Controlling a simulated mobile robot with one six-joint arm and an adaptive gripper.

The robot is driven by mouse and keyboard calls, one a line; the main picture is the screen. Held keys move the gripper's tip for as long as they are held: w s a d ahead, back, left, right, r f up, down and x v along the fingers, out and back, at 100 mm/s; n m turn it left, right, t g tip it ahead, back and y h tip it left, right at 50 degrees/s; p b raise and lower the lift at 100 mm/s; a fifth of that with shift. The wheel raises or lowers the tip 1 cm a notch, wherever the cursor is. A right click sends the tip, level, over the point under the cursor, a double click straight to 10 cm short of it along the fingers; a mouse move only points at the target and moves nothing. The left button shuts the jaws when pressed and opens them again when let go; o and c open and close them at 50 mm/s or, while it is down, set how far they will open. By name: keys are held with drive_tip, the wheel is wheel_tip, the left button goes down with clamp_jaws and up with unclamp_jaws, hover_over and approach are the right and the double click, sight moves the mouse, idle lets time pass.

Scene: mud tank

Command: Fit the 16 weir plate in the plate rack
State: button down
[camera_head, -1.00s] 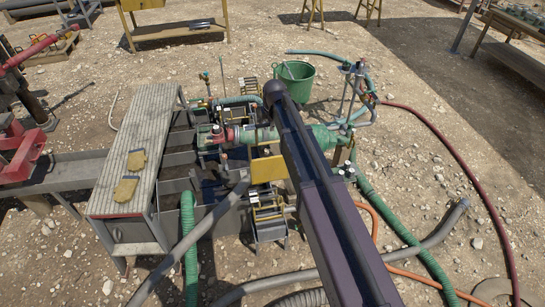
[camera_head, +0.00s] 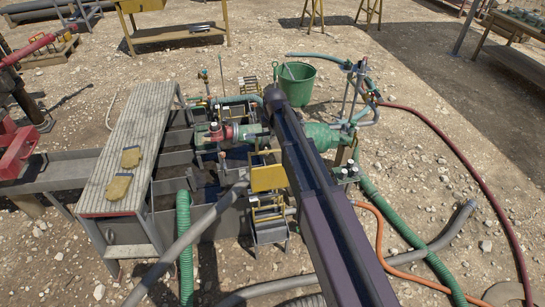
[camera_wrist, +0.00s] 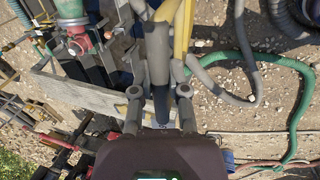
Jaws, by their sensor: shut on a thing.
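The weir plate is a yellow plate (camera_head: 268,178) just left of my arm in the head view. It stands nearly upright above the near part of the tank, and no number is readable on it. The plate rack, a yellow slotted frame (camera_head: 268,214), is just below it at the tank's near right side. I cannot tell whether they touch. My gripper (camera_wrist: 160,42) is shut on the plate, seen nearly edge-on as a yellow strip (camera_wrist: 183,32) in the wrist view. My arm hides the gripper in the head view.
The grey tank (camera_head: 170,160) has a walkway (camera_head: 135,140) with gloves (camera_head: 118,187) on its left. A green cylinder with a red end (camera_head: 215,134) lies across it. Hoses (camera_head: 186,245) cross the near side. A green bucket (camera_head: 297,85) stands behind; open gravel is at right.

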drive_tip(key=b, duration=0.8)
hover_over(272, 182)
wheel_tip(272, 182, down, 8)
drive_tip(key=shift+f, duration=0.25)
wheel_tip(272, 182, down, 22)
drive_tip(key=b, duration=2.1)
drive_tip(key=shift+r, duration=0.25)
drive_tip(key=shift+s, duration=0.1)
wheel_tip(272, 182, down, 6)
drive_tip(key=b, duration=0.6)
drive_tip(key=shift+f, duration=0.15)
idle(0.6)
drive_tip(key=shift+f+b, duration=0.15)
drive_tip(key=shift+b, duration=0.15)
